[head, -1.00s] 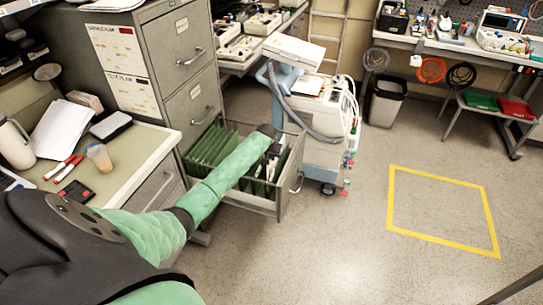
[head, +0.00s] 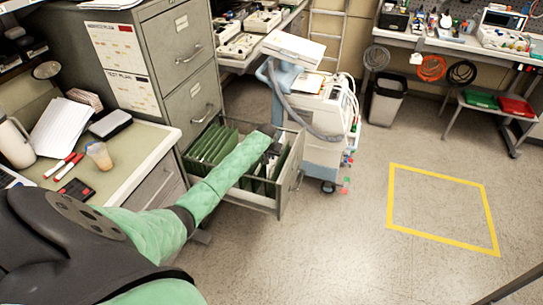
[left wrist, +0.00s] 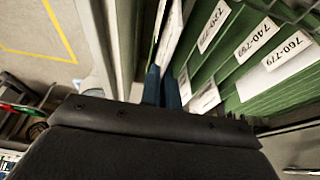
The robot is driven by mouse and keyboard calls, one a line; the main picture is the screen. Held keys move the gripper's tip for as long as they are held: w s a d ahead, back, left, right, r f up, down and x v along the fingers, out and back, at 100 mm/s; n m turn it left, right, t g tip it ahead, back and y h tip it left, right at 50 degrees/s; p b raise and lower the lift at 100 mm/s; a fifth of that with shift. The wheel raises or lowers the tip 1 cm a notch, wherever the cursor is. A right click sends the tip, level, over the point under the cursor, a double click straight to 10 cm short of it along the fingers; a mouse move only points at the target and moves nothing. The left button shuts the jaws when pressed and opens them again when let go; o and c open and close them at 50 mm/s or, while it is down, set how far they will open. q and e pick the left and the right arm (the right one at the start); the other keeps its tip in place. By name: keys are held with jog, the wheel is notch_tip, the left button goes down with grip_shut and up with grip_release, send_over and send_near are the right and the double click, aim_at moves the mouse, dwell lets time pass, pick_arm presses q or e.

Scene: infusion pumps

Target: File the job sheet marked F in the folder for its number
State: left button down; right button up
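The open file drawer (head: 250,200) of the grey cabinet holds green hanging folders (head: 208,145). My left gripper (head: 268,155) reaches down into the drawer among the folders. In the left wrist view its two blue fingers (left wrist: 162,88) are close together beside the folders. A thin white edge (left wrist: 160,25), perhaps a sheet seen edge-on, rises by the fingers; I cannot tell whether they grip it. Folder labels read 720-739 (left wrist: 213,27), 740-759 (left wrist: 257,39) and 760-779 (left wrist: 287,50). No F mark is readable. My right gripper is out of view.
A desk (head: 135,150) with white papers (head: 60,128), red pens and a cup stands at left. A wheeled pump cart (head: 322,125) stands just behind the drawer. Floor at right, with a yellow taped square (head: 440,182), is clear.

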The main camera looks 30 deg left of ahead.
pick_arm(q)
jog(key=shift+f, duration=0.2)
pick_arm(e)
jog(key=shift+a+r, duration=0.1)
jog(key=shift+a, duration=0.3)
pick_arm(q)
jog(key=c, duration=2.1)
grip_release()
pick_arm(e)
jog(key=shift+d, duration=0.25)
pick_arm(q)
jog(key=o, duration=0.5)
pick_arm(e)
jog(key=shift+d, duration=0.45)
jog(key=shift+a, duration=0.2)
